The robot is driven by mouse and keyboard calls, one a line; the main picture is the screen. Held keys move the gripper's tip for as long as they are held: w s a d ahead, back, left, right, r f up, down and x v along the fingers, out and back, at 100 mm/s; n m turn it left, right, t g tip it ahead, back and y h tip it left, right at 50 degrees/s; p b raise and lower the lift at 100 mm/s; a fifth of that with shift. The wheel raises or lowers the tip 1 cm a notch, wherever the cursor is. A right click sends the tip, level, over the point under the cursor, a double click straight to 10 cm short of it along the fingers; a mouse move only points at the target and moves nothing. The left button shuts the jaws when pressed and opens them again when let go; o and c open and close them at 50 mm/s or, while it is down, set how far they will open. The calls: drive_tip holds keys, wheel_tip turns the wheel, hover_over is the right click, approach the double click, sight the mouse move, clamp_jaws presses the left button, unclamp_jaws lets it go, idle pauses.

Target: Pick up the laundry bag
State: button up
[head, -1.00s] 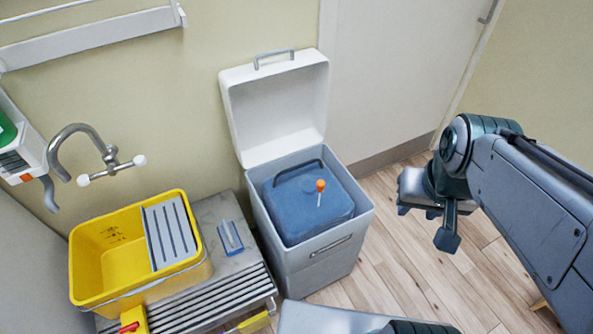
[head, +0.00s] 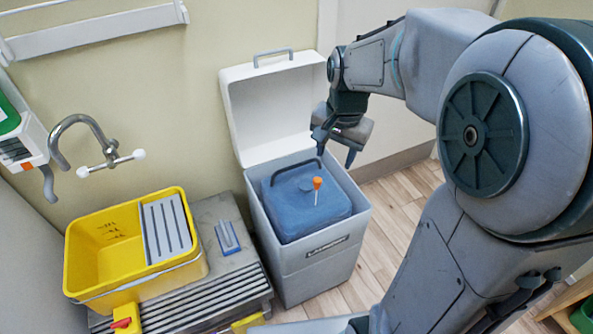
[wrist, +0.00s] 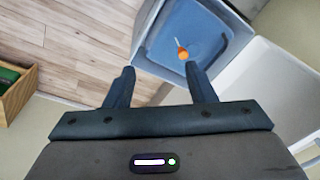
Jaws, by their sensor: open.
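The blue laundry bag (head: 305,203) sits inside a grey bin (head: 315,266) labelled as laundry, with its white lid (head: 272,108) standing open behind it. The bag has a dark loop handle (head: 294,170) on top and an orange-tipped piece (head: 317,184). My gripper (head: 336,150) is open and empty, above the bin's back right side and apart from the bag. In the wrist view my open fingers (wrist: 160,88) show in front, and the blue bag (wrist: 190,30) lies beyond them, up and to the right.
A yellow bucket (head: 80,262) stands on a grey ribbed counter (head: 226,285) left of the bin, below a tap (head: 107,155). A blue brush-like item (head: 227,237) lies between. A wooden crate (wrist: 18,95) is at the left in the wrist view. Wood floor right of the bin is clear.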

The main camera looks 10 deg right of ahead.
sight(318, 178)
drive_tip(key=w+f+m+g+b, duration=0.1)
drive_tip(key=w+f+m+b, duration=0.2)
drive_tip(key=w+f+m, duration=0.7)
drive_tip(key=w+f+n, duration=0.1)
drive_tip(key=f, duration=0.2)
drive_tip(key=w+f+n, duration=0.1)
drive_tip(key=f, duration=0.3)
drive_tip(key=w+f, duration=0.1)
drive_tip(key=f, duration=0.2)
drive_tip(key=shift+w+f+n+b, duration=0.15)
drive_tip(key=shift+w+n+b, duration=0.1)
drive_tip(key=shift+n+b, duration=0.15)
drive_tip(key=shift+s+f, duration=0.1)
drive_tip(key=shift+f, duration=2.95)
clamp_jaws()
drive_tip(key=shift+r, duration=0.1)
